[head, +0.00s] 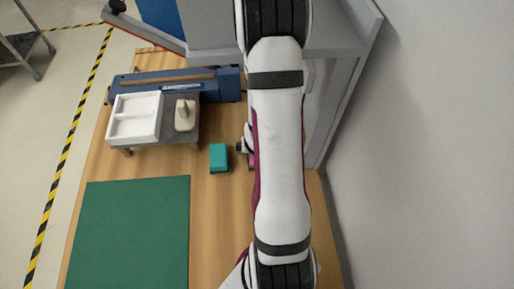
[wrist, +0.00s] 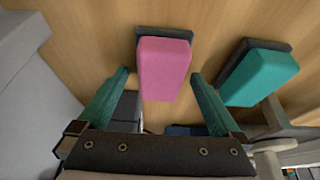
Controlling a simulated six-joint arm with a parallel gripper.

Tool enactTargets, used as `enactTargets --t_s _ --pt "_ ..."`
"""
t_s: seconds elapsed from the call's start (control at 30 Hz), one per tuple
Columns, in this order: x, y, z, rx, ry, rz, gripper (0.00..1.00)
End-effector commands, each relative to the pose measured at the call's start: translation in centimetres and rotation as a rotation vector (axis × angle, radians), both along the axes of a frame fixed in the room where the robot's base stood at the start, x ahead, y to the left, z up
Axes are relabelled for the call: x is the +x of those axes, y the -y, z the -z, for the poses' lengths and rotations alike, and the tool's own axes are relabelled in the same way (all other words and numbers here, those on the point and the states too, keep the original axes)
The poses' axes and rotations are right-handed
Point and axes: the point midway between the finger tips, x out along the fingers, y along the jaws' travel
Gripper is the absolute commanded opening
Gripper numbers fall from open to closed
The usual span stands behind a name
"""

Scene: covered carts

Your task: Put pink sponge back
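The pink sponge (wrist: 164,66) shows in the wrist view as a pink block with a dark grey layer, over the wooden surface. My gripper (wrist: 159,76) has two teal fingers, spread on either side of the pink sponge. A narrow gap shows at the left finger; the right finger is very close to the sponge, and I cannot tell whether it touches.
A teal sponge (wrist: 263,75) lies right of the pink one; it also shows in the head view (head: 219,156). A white divided tray (head: 134,130) and a pale object (head: 185,117) sit on a low grey stand. A green mat (head: 130,235) lies in front. A grey cabinet stands behind.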

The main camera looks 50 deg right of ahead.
Motion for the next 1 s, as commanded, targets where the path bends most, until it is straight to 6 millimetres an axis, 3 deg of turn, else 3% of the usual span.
enactTargets --t_s 0.17,0.4,0.67,0.77,0.83,0.9,1.0 --pt "0.0 0.0 -0.3 -0.001 0.001 0.000 1.00" --pt "-1.1 -1.0 -4.3 -0.004 0.004 0.000 1.00" --pt "-1.2 -2.0 -5.8 0.006 -0.001 -0.010 1.00" --pt "0.2 -6.4 -9.0 0.069 -0.029 -0.076 1.00" --pt "0.1 -11.9 -12.3 0.145 -0.075 -0.148 1.00" --pt "-1.8 -17.3 -15.4 0.221 -0.138 -0.214 1.00" --pt "-5.8 -23.1 -18.8 0.311 -0.224 -0.284 1.00"
